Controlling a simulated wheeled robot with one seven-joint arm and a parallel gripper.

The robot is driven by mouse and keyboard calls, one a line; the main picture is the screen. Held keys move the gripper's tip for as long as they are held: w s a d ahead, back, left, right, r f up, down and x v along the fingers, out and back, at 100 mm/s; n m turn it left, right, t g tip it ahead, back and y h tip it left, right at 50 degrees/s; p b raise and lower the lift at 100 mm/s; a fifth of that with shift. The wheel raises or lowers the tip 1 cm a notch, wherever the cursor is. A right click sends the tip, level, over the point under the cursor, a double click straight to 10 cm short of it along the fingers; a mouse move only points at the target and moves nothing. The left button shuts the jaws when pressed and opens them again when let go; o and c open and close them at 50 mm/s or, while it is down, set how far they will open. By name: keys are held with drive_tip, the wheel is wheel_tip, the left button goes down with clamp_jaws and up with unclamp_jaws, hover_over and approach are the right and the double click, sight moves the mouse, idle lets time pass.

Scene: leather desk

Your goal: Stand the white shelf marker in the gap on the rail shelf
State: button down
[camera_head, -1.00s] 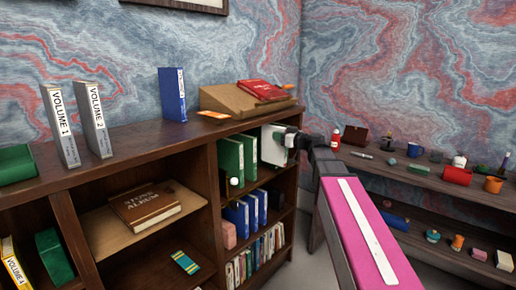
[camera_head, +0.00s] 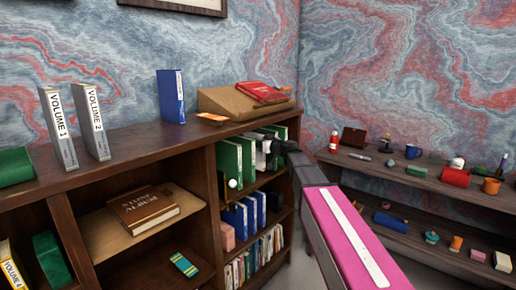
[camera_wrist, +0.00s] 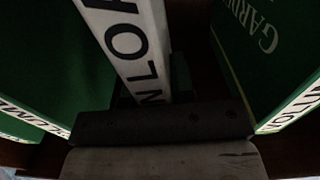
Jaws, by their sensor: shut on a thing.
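The white shelf marker (camera_head: 262,141) shows as a narrow pale strip at the row of green books in the bookcase's upper right compartment. My gripper (camera_head: 268,146) is shut on it at the front of that row. Green books stand to the left (camera_head: 229,160) and to the right (camera_head: 280,132). In the wrist view, a white lettered strip (camera_wrist: 128,42) rises above the dark jaws (camera_wrist: 160,125), between a green cover on the left (camera_wrist: 40,60) and another on the right (camera_wrist: 275,60). The marker's lower end and its contact with the shelf are hidden.
Blue books (camera_head: 240,215) stand on the shelf below. A brown book (camera_head: 145,207) lies in the compartment to the left. A wooden slope with a red book (camera_head: 262,92) sits on top. A side shelf with small items (camera_head: 415,168) is at right.

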drive_tip(key=shift+w+a+f, duration=0.15)
drive_tip(key=shift+f, duration=1.1)
drive_tip(key=c, duration=1)
unclamp_jaws()
drive_tip(key=shift+f, duration=0.1)
drive_tip(key=shift+o, duration=0.2)
